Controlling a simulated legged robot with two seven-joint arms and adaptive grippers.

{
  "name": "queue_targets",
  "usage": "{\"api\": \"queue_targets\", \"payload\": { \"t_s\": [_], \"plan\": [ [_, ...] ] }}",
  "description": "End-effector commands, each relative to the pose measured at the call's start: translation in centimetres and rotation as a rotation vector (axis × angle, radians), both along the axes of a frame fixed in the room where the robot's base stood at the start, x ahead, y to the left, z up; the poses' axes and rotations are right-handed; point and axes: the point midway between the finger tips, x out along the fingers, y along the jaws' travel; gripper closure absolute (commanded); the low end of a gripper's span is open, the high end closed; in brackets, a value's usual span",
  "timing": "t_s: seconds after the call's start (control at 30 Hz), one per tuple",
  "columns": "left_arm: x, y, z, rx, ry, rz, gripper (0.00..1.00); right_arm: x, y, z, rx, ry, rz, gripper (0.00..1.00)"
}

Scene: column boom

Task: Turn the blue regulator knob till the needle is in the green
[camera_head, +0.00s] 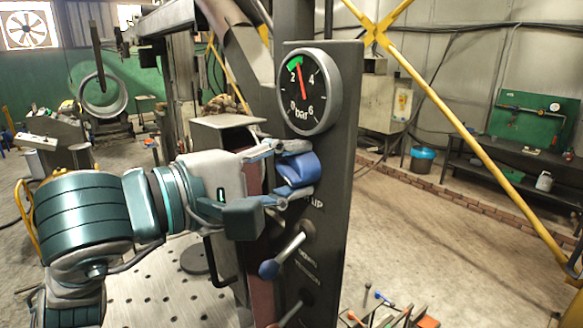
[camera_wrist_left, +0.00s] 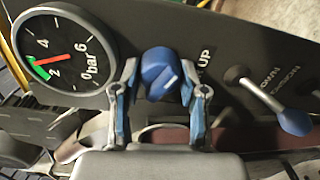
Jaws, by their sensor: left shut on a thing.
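The blue regulator knob (camera_head: 300,168) sits on the dark panel below the round gauge (camera_head: 310,92). My left gripper (camera_head: 284,172) is shut on the knob, one finger above it and one below. The left wrist view also shows the knob (camera_wrist_left: 157,74) between the two fingers (camera_wrist_left: 160,82). The gauge reads in bar, and its short green band (camera_head: 294,64) lies near the 2. The red needle (camera_head: 300,78) points at the green band, near its end toward the 4. It looks the same in the left wrist view (camera_wrist_left: 52,62). My right gripper is out of view.
A lever with a blue ball end (camera_head: 270,269) sticks out of the panel below the knob, close under my gripper. Another lever (camera_head: 293,312) is lower down. A yellow brace (camera_head: 470,125) crosses at the right. Loose tools (camera_head: 395,310) lie below right.

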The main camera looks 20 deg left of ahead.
Motion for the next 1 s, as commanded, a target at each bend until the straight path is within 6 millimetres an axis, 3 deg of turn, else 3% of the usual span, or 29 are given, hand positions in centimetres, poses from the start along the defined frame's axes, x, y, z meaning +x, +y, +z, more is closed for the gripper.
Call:
{"api": "queue_targets", "payload": {
  "t_s": [0.3,0.33,0.43,0.77,1.0],
  "plan": [
    [0.1,-0.2,-0.6,0.011,0.012,-0.001,0.93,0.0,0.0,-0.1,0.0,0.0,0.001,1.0],
    [0.1,-0.2,-0.6,0.011,0.012,-0.001,0.55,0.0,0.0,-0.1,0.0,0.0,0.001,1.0],
    [0.1,-0.2,-0.5,0.011,0.011,-0.001,0.33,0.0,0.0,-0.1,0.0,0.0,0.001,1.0],
    [-0.1,0.1,-0.2,0.003,0.004,-0.001,0.33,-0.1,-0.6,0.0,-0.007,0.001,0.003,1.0],
    [-2.5,2.0,0.0,0.002,0.001,0.002,0.33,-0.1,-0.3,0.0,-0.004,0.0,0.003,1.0]
  ]
}}
